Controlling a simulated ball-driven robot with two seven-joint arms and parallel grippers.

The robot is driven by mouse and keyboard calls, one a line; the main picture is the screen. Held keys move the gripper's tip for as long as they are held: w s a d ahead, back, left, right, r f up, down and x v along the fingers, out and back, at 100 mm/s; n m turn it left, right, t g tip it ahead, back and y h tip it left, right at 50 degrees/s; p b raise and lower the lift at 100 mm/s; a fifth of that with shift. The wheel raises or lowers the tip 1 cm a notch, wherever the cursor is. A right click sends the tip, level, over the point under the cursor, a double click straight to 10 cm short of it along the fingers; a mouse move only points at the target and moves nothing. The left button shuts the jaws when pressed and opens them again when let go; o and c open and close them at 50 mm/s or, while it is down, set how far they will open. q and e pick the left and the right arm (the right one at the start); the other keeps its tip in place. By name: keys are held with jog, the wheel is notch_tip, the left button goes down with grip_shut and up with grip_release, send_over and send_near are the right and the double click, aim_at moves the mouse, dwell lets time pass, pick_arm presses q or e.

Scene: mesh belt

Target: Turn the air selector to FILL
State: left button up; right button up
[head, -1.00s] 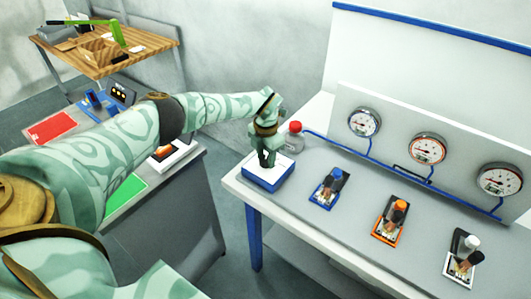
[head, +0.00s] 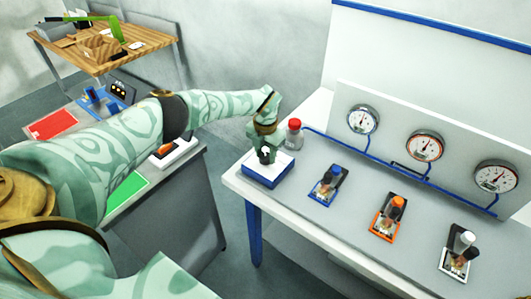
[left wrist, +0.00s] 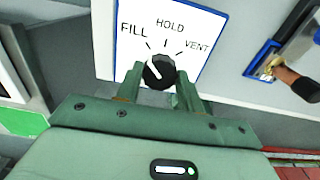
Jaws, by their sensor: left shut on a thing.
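The air selector is a black round knob (left wrist: 159,72) on a white plate (left wrist: 205,28) marked FILL, HOLD and VENT. In the head view its blue-edged box (head: 268,172) sits at the left end of the grey bench. My left gripper (head: 265,147) comes down on the knob from above. In the left wrist view my left gripper (left wrist: 158,82) is shut on the knob, one finger on each side. The knob's white pointer mark shows on its left side, slanting up toward the FILL line. My right gripper is out of view.
Valves with blue (head: 328,187), orange (head: 388,215) and white (head: 459,251) markings stand right of the selector. Gauges (head: 425,146) line the panel behind. A red-capped bottle (head: 294,135) stands close behind the gripper. A gap separates this bench from the grey cabinet at left.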

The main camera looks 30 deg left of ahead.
aim_at(266, 155)
pick_arm(q)
jog(key=o, duration=1)
notch_tip(266, 155, up, 16)
jog(key=shift+r+p, duration=0.2)
jog(key=shift+p, duration=0.55)
